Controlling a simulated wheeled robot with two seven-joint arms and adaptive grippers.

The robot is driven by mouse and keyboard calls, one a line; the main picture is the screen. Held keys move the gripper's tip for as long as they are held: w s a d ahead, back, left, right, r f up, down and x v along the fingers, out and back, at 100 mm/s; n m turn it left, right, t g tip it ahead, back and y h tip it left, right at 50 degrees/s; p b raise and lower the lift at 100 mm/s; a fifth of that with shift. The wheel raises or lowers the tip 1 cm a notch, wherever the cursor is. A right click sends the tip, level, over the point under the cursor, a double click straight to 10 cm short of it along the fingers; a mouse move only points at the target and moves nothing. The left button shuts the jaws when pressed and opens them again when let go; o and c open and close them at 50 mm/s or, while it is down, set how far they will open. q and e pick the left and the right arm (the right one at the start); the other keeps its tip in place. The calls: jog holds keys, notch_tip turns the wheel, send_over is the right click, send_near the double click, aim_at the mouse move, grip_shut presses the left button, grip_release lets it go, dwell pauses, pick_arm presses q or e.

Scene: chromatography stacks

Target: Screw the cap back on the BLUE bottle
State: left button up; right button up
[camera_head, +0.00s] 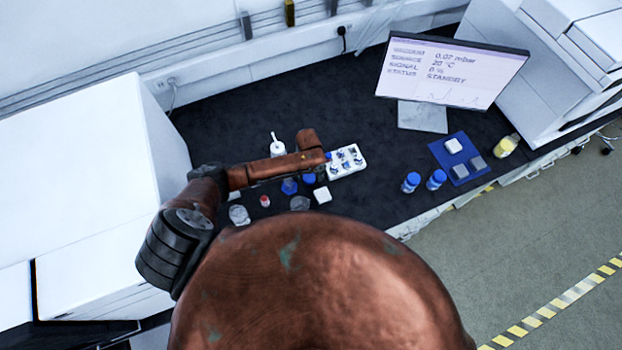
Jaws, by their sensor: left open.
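My left arm reaches in from the left over the dark bench, and its gripper (316,158) is open beside the white vial rack. Just below this arm are a small blue object (289,187) and another blue round object (309,178). They are too small and partly covered to tell which is a bottle and which a cap. Two bottles with blue tops, a left one (411,182) and a right one (437,179), stand upright near the front edge, right of the gripper. My right gripper is not in view.
A white rack (358,151) holds several vials. A white bottle (277,149) stands behind the arm. A red-topped vial (265,201), clear glassware (239,215) and a white block (322,195) are in front.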

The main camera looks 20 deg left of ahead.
pick_arm(q)
jog(key=shift+c, duration=0.4)
jog(key=c, duration=0.9)
jog(key=shift+r, duration=0.1)
jog(key=shift+c, duration=0.2)
jog(key=shift+r, duration=0.5)
jog(key=s+d+r+b, duration=0.1)
jog(key=s+d+r, duration=0.8)
jog(key=r, duration=0.3)
jog(key=shift+s, duration=0.9)
